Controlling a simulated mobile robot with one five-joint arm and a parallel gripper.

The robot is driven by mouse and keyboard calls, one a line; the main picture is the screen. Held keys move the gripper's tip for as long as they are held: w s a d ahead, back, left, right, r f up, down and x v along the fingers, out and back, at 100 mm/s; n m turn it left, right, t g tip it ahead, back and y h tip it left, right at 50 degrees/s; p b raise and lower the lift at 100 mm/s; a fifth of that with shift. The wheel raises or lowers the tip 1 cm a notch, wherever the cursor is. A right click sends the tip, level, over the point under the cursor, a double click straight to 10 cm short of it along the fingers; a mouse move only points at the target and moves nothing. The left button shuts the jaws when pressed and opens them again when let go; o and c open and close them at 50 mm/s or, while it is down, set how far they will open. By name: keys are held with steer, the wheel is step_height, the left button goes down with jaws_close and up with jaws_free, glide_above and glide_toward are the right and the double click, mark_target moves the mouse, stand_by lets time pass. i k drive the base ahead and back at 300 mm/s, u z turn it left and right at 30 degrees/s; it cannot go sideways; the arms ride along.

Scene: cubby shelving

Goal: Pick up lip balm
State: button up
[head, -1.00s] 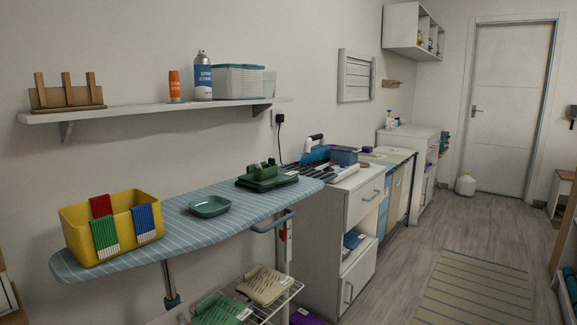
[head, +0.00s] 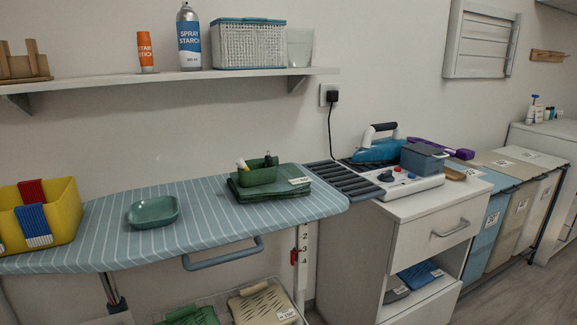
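A small green bin (head: 258,174) stands on folded green cloth (head: 292,190) on the ironing board. A thin pale and yellow item (head: 242,164) and a small dark item (head: 268,160) stick up out of the bin. They are too small to tell whether either is the lip balm, and the rest of the bin's contents is hidden. My gripper is not in view.
The striped ironing board (head: 200,220) also holds a green dish (head: 154,212) and a yellow basket (head: 68,205). The wall shelf (head: 110,84) hangs above. A white cabinet (head: 345,245) with a blue iron (head: 378,148) stands to the right. Floor shows at lower right.

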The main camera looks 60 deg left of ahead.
mark_target(240, 164)
steer(key=u, duration=0.4)
steer(key=i, duration=0.25)
steer(key=u, duration=4.05)
steer(key=k, duration=0.4)
steer(key=u, duration=0.2)
steer(key=i, duration=0.3)
steer(key=z, duration=0.1)
